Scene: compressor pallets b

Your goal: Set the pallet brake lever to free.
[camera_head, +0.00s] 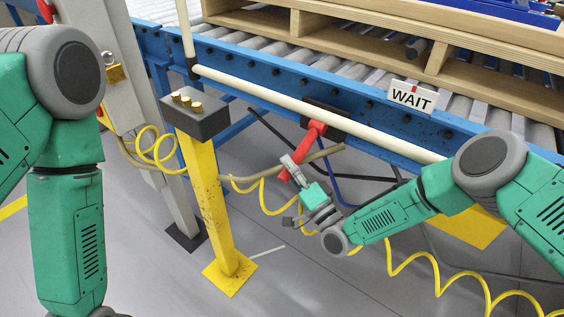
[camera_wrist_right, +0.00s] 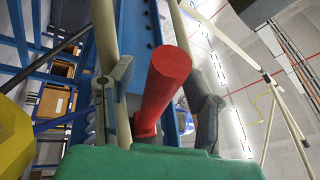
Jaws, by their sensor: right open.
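The red brake lever (camera_head: 311,135) is mounted on a dark block (camera_head: 327,119) on the blue conveyor frame. It slants down and to the left in the head view. My right gripper (camera_head: 288,188) is open at the lever's lower end. In the right wrist view the red lever (camera_wrist_right: 166,78) lies between the two spread grey fingers, with visible gaps on both sides. The right gripper also shows there (camera_wrist_right: 160,98). Whether a finger touches the lever cannot be told. My left arm shows at the left, but its gripper is out of view.
A WAIT sign (camera_head: 411,97) stands on the blue conveyor rail (camera_head: 357,117). A cream pipe (camera_head: 290,105) runs along it above the lever. A wooden pallet (camera_head: 369,31) rests on the rollers. A yellow post (camera_head: 209,190) with a button box and coiled yellow hoses (camera_head: 266,203) stand nearby.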

